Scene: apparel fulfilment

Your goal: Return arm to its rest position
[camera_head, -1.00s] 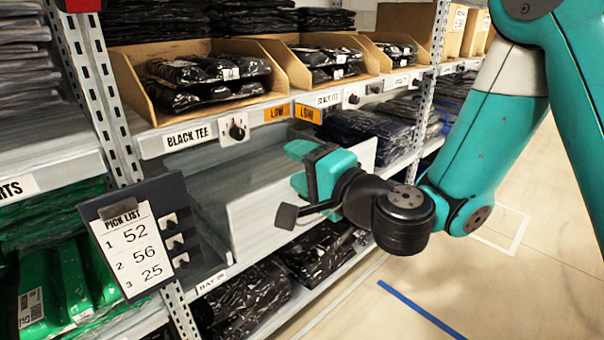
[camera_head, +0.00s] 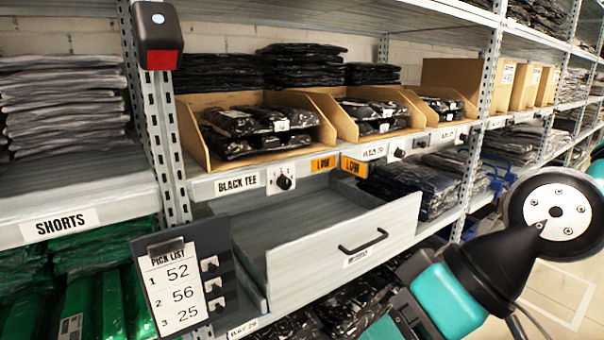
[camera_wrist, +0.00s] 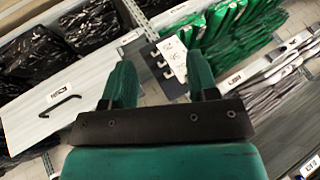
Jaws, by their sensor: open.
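My gripper (camera_wrist: 160,76) shows in the wrist view with its two teal fingers apart and nothing between them. In the head view my arm is folded at the lower right, and the fingers there are mostly out of sight at the bottom edge. A grey drawer (camera_head: 345,265) with a dark bar handle (camera_head: 363,241) stands pulled out under the BLACK TEE label (camera_head: 237,184). Its visible inside looks empty. The drawer front also shows in the wrist view (camera_wrist: 60,105), left of my gripper and apart from it.
A pick list board (camera_head: 188,285) is fixed to the rack post (camera_head: 160,130). Cardboard bins (camera_head: 190,138) with black bagged garments stand above the drawer. Green bagged garments (camera_head: 95,300) lie at the left. Bare floor (camera_head: 560,295) shows at the lower right.

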